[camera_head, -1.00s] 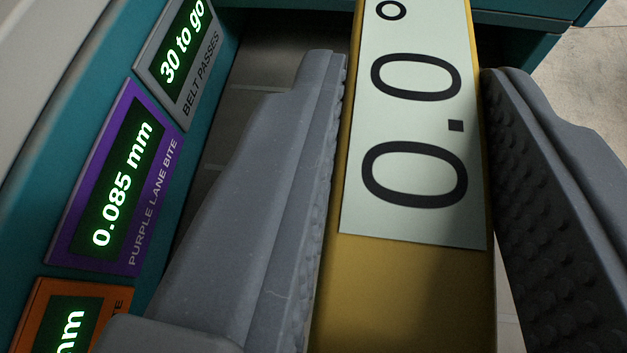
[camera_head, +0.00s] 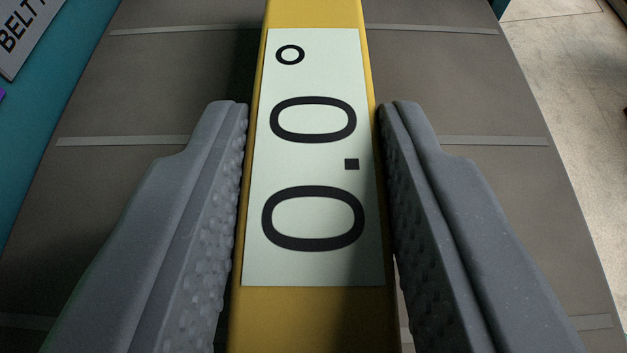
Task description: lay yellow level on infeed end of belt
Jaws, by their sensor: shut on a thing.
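The yellow level (camera_head: 312,318) is a long yellow bar with a pale label reading 0.0°. It stands lengthwise between the fingers of my gripper (camera_head: 313,108), which is shut on it. The dark grey-brown belt (camera_head: 440,90) with pale cross strips spreads beneath and to both sides of the level. The level lines up roughly with the belt's length. I cannot tell whether the level touches the belt. Its near and far ends run out of the picture.
A teal machine side (camera_head: 45,140) with part of a grey sign (camera_head: 25,35) borders the belt on the left. Pale concrete floor (camera_head: 560,100) shows beyond the belt's right edge. The belt beside the level looks clear.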

